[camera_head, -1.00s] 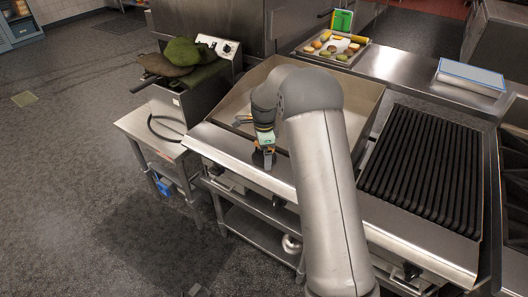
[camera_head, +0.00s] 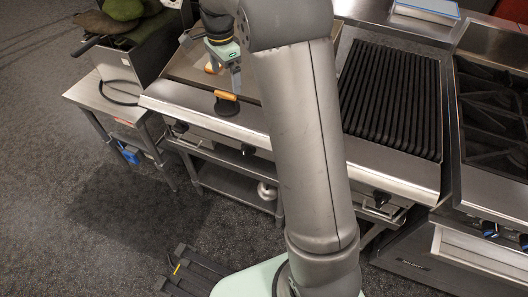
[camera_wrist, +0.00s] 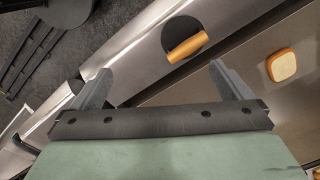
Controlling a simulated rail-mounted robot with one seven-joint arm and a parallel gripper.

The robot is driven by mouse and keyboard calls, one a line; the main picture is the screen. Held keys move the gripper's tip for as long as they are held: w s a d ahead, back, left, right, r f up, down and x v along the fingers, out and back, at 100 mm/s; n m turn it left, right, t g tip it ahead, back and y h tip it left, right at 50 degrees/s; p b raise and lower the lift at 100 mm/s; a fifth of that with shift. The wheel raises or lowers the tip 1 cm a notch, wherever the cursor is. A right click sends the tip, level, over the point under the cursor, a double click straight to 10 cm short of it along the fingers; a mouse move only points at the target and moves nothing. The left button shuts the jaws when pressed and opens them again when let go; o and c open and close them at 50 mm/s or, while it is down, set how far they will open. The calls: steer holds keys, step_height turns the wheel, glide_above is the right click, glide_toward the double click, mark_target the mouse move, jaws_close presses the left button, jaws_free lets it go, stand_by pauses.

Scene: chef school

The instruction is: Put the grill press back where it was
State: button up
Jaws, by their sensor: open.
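The grill press (camera_head: 227,104) is a round black plate with a wooden handle. It lies on the steel front ledge of the flat griddle (camera_head: 187,70), handle toward the griddle side. It also shows in the wrist view (camera_wrist: 184,38), beyond and between my fingertips. My gripper (camera_head: 225,72) is above the griddle, behind the press and apart from it. In the wrist view my gripper (camera_wrist: 160,68) has its fingers wide apart with nothing between them. My arm hides much of the griddle's right part.
A bread-like piece (camera_wrist: 282,65) lies on the griddle. The ribbed grill (camera_head: 392,100) is to the right, with stove burners (camera_head: 490,110) beyond. A fryer (camera_head: 120,62) with green and dark items on top stands at the left. The ledge left of the press is clear.

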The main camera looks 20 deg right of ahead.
steer(key=s+f+n, duration=0.2)
steer(key=s+n, duration=1.3)
steer(key=s, duration=1.8)
steer(key=shift+s+f+n+t, duration=0.2)
steer(key=shift+f+n+t, duration=0.05)
steer(key=shift+n+t, duration=0.05)
